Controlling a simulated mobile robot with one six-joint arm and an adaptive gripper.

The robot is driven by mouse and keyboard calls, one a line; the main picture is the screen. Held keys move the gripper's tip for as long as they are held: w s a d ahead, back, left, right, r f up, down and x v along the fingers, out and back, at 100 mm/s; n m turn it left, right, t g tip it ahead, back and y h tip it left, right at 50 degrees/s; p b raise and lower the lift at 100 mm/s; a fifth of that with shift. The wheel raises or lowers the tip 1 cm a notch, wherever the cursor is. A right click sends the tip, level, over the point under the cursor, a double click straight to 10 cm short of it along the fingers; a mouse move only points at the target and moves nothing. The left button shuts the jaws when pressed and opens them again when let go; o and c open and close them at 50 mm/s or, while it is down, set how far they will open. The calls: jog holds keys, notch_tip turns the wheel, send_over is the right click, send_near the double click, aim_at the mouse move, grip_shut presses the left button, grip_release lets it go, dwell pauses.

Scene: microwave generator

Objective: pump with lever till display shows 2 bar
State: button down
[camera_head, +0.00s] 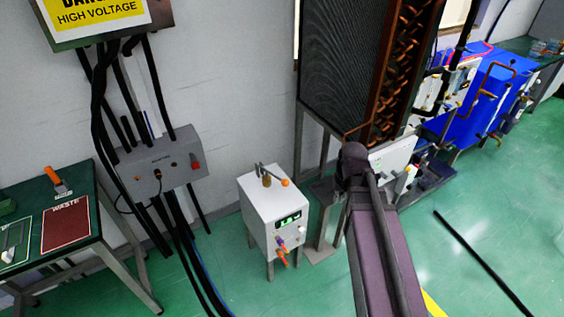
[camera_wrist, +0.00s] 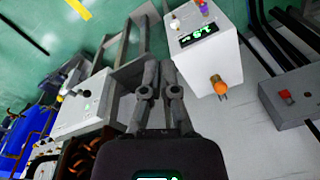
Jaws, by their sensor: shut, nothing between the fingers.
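The pump is a white box (camera_head: 272,212) on legs, standing by the wall. A lever with an orange ball knob (camera_head: 285,182) is on its top. In the wrist view the white box (camera_wrist: 205,62) is at upper right, with the orange knob (camera_wrist: 220,85) towards me. The lit green display (camera_head: 289,220) is on the box's front; it also shows in the wrist view (camera_wrist: 198,35), but its digits are too small to read surely. My gripper (camera_wrist: 160,88) is shut and empty, to the left of the knob in the wrist view and apart from it.
A grey control box (camera_head: 162,163) with thick black cables is on the wall left of the pump. A green table (camera_head: 85,240) stands at far left. A tall finned radiator (camera_head: 345,60) stands behind, right of the pump.

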jog(key=w+a+r+n+t+y, duration=0.1)
jog(key=w+a+n+t+y, duration=0.1)
jog(key=w+a, duration=1.4)
jog(key=w+n+y, duration=0.1)
jog(key=w+n, duration=0.1)
jog(key=w, duration=0.2)
jog(key=shift+w+a, duration=0.25)
jog(key=shift+a, duration=0.05)
jog(key=shift+w+f+b, duration=0.1)
jog(key=shift+f+b, duration=0.1)
jog(key=shift+b, duration=0.15)
jog(key=b, duration=1)
send_near(272, 174)
jog(key=f, duration=0.1)
jog(key=shift+s+d+f+b, duration=0.15)
jog(key=shift+s+f+b, duration=0.35)
jog(key=shift+f+b, duration=0.25)
jog(key=shift+s+d+f+b, duration=0.2)
jog(key=shift+s+f+b, duration=0.3)
jog(key=shift+f, duration=0.3)
